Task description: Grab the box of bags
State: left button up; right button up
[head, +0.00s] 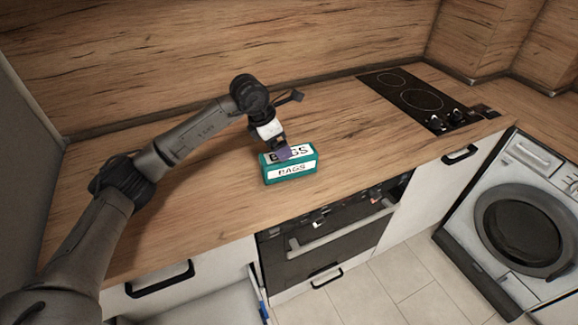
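A teal box with white labels reading BAGS (291,171) sits on the wooden counter, near its front edge above the oven. My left arm reaches in from the left, and my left gripper (282,152) points down at the top of the box. It covers part of the top label. The fingertips overlap the box top in this view. I cannot tell whether they touch it or stand apart. The finger opening is too small and partly hidden to judge. My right gripper is not in view.
A black cooktop (420,97) with knobs is set in the counter to the right. The wooden splashback (220,60) runs behind. Below are an oven (335,225) and a washing machine (525,225). The counter (350,130) between box and cooktop is clear.

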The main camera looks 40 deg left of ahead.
aim_at(289, 163)
pick_arm(q)
jog(key=shift+x, duration=1.2)
jog(key=shift+d+b+x, duration=0.1)
jog(key=shift+b+x, duration=0.4)
jog(key=shift+x, duration=0.8)
jog(key=shift+d+b+x, duration=0.15)
jog(key=shift+b+x, duration=0.35)
jog(key=shift+x, duration=0.85)
jog(key=shift+s+r, duration=0.1)
jog(key=shift+s, duration=0.05)
jog(key=c, duration=1.2)
